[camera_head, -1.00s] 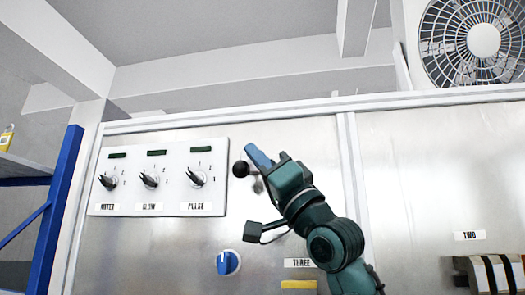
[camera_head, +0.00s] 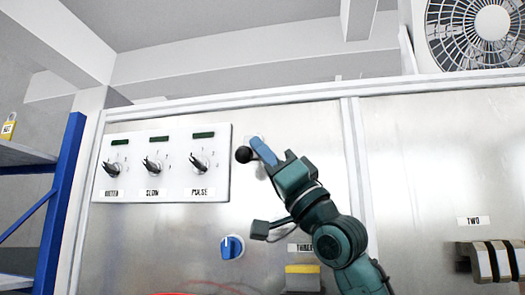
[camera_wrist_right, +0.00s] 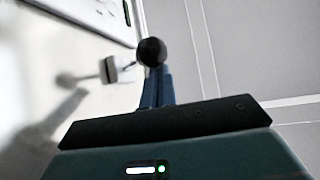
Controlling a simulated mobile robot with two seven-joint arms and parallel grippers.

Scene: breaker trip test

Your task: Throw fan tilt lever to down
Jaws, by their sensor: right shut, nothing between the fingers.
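A lever with a black ball knob (camera_head: 243,155) sticks out from the metal panel (camera_head: 310,135), right of the white dial plate. The knob also shows in the right wrist view (camera_wrist_right: 151,51), with its stem running to a small mount on the panel. My right gripper (camera_head: 257,145) is shut and empty, its blue fingertips close beside the knob at its upper right in the head view. In the right wrist view the fingertips (camera_wrist_right: 156,80) reach up to the knob and overlap it; I cannot tell whether they touch. My left gripper is out of view.
The white plate (camera_head: 220,180) holds three black rotary dials. A blue knob (camera_head: 232,247) sits below, near the THREE label (camera_head: 301,247) and a yellow-topped block (camera_head: 303,270). A fan (camera_head: 490,25) stands at upper right. A blue-framed shelf (camera_head: 65,185) is at left.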

